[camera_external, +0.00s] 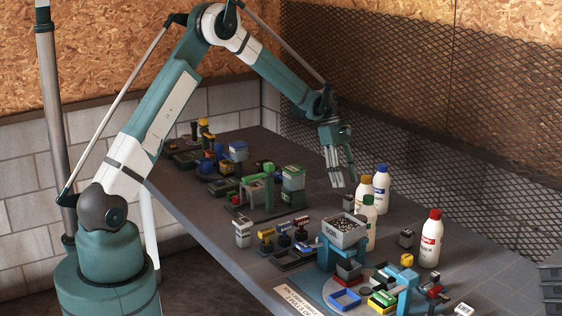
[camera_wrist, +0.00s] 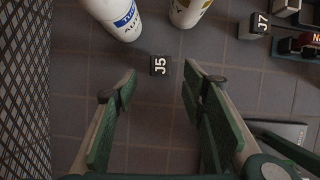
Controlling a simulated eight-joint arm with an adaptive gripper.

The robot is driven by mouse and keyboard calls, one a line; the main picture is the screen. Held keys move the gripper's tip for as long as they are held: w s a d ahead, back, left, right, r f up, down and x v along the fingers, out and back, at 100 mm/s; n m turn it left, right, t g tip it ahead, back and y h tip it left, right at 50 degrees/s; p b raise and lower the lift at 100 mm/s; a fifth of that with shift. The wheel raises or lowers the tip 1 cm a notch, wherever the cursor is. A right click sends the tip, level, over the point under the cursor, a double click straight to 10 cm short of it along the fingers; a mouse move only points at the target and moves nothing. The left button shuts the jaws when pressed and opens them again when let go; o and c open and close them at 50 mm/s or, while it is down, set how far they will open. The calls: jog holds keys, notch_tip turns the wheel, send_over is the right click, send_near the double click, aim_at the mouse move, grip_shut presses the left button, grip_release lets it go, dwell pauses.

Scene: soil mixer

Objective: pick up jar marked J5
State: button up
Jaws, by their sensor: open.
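The jar marked J5 (camera_wrist: 160,66) is a small dark jar with white lettering on its top, standing upright on the dark tiled table in the wrist view. My gripper (camera_wrist: 159,86) is open and empty, with its fingers on either side of the line toward J5. The jar lies just beyond the fingertips, between them in the picture and not touched. In the external view my gripper (camera_external: 342,180) hangs pointing down above the table. A small dark jar (camera_external: 349,202) stands just below it and is likely J5, but its label is unreadable there.
A blue-labelled bottle (camera_wrist: 118,14) and a yellow-labelled bottle (camera_wrist: 187,10) stand close beyond J5. A jar marked J7 (camera_wrist: 254,26) is to the right. Mesh (camera_wrist: 22,90) borders the left. The mixer stand with its hopper (camera_external: 345,232) is nearer the external camera.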

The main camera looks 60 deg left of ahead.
aim_at(350, 196)
jog(key=shift+x, duration=1.3)
jog(key=shift+b+x, duration=0.85)
jog(key=shift+x, duration=1.7)
jog(key=shift+s, duration=0.1)
jog(key=c, duration=1)
jog(key=shift+r, duration=0.15)
notch_tip(350, 196, up, 10)
jog(key=shift+f+p, duration=0.15)
jog(key=shift+p, duration=0.75)
